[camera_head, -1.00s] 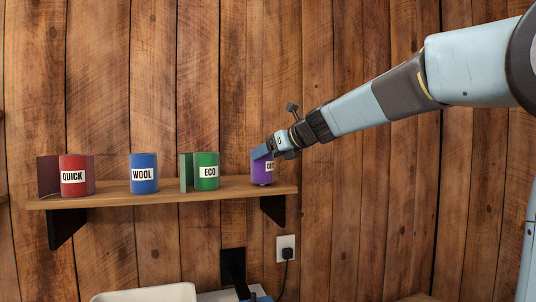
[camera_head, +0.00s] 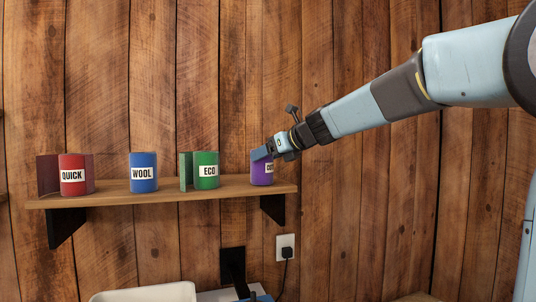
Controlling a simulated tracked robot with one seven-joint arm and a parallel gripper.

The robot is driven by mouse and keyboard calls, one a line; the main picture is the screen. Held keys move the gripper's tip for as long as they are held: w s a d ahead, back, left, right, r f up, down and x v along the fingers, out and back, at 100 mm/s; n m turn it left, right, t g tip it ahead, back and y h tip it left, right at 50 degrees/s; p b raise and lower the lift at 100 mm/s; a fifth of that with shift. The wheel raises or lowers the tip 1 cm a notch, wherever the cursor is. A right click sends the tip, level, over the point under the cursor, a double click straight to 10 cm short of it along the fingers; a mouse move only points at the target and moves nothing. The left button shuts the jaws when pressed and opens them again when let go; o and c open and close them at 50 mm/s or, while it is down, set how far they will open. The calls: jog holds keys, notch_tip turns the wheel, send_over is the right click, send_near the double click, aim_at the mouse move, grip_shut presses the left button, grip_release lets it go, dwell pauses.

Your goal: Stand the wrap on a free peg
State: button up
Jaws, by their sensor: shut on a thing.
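A purple wrap (camera_head: 260,174) with a white label, partly hidden by my gripper, is at the right end of the wooden shelf (camera_head: 110,195). My gripper (camera_head: 266,153) is shut on the upper part of the purple wrap, reaching in from the right. The wrap looks upright, with its bottom at about the shelf's top surface; I cannot tell whether it touches. No peg is clearly visible in this view.
On the shelf, from the left, are a red QUICK wrap (camera_head: 72,180), a blue WOOL wrap (camera_head: 143,182) and a green ECO wrap (camera_head: 207,178). Red and green upright panels stand beside two of them. Below are a wall socket (camera_head: 284,243) with a black plug and a white tray (camera_head: 145,293).

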jog(key=shift+f, duration=0.1)
jog(key=o, duration=0.8)
jog(key=shift+d, duration=0.1)
jog(key=shift+v, duration=5.45)
